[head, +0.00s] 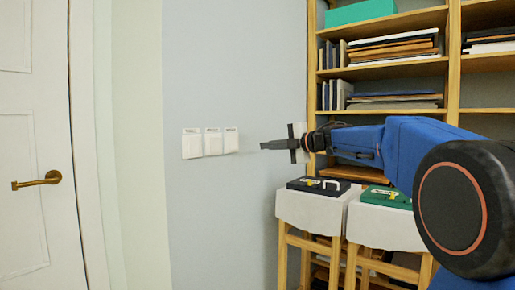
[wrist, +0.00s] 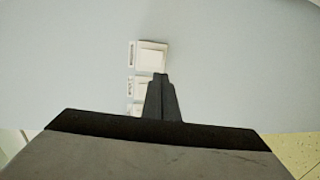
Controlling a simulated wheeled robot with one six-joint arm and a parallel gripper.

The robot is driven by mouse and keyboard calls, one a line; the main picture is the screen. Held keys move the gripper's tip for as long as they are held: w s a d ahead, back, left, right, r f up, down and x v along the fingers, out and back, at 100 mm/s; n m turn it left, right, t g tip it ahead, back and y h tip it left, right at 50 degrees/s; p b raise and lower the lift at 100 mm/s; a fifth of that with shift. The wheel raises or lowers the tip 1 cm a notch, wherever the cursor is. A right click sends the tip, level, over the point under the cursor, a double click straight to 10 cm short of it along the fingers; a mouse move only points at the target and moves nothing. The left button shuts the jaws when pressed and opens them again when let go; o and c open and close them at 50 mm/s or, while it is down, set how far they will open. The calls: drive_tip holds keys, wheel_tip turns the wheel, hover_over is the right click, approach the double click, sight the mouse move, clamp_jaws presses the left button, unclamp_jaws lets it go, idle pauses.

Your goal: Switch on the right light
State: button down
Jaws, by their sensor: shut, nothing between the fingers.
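Three white switches sit side by side on the pale wall in the head view: the left one (head: 192,144), the middle one (head: 213,142) and the right one (head: 231,140). Each has a small label strip above it. My gripper (head: 263,145) is shut and empty, pointing left, just right of the right switch with a gap in the picture. The wrist view is turned sideways: the right switch (wrist: 152,56) is at the top, just beyond my fingertips (wrist: 160,77). The middle switch (wrist: 140,88) and left switch (wrist: 135,109) are partly hidden by the fingers and gripper body.
A white door (head: 32,120) with a brass handle (head: 36,181) is at the left. A wooden shelf (head: 453,70) with books and paper stands at the right. Below my arm, stools (head: 310,212) hold a black case (head: 318,186) and a green case (head: 386,197). The wall around the switches is clear.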

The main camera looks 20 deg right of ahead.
sight(234, 148)
drive_tip(key=x, duration=1.3)
